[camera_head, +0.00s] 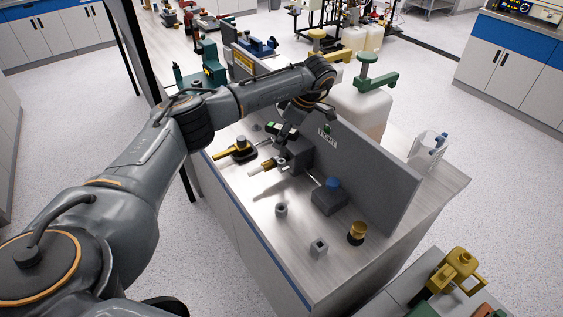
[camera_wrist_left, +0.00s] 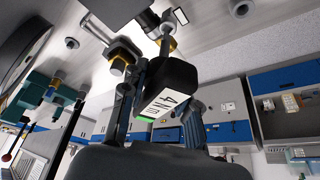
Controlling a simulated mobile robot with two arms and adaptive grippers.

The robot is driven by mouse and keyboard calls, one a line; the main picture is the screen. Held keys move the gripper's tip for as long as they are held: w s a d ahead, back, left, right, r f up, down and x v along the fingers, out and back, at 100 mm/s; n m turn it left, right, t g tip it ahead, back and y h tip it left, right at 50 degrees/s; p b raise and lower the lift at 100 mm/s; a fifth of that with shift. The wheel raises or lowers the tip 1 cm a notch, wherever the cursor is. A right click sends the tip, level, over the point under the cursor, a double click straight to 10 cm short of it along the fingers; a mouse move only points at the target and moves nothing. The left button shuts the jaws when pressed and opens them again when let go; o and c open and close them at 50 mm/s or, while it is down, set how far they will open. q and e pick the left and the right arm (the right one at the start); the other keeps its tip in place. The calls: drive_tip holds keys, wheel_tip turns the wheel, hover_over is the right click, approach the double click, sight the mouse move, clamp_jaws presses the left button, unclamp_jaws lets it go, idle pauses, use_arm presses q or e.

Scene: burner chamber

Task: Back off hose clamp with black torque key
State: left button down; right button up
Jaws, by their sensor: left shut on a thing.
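My left gripper (camera_head: 284,128) is shut on the black torque key (camera_wrist_left: 170,88), a black block with a green edge and a white label. In the head view the key's green-marked body (camera_head: 275,131) shows under the wrist. In the wrist view the key sits between the two fingers, and its metal shaft points to a silver and brass fitting (camera_wrist_left: 150,20). My right gripper is out of view.
A yellow-handled black tool (camera_head: 238,150) lies left of the fitting. A dark box with a blue knob (camera_head: 331,187), a brass-topped piece (camera_head: 357,233) and small grey pieces (camera_head: 318,248) stand on the bench. A grey upright panel (camera_head: 365,175) stands behind. The front bench edge is clear.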

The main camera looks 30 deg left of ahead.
sight(281, 126)
use_arm(q)
drive_tip(key=shift+r, duration=0.1)
drive_tip(key=shift+r+p, duration=1.45)
drive_tip(key=shift+r, duration=0.6)
drive_tip(key=m+t, duration=0.1)
drive_tip(key=m, duration=0.2)
drive_tip(key=shift+p, duration=0.3)
drive_tip(key=m+t, duration=0.1)
drive_tip(key=m, duration=0.2)
drive_tip(key=shift+s+t, duration=0.15)
drive_tip(key=shift+t, duration=0.15)
drive_tip(key=shift+f, duration=0.1)
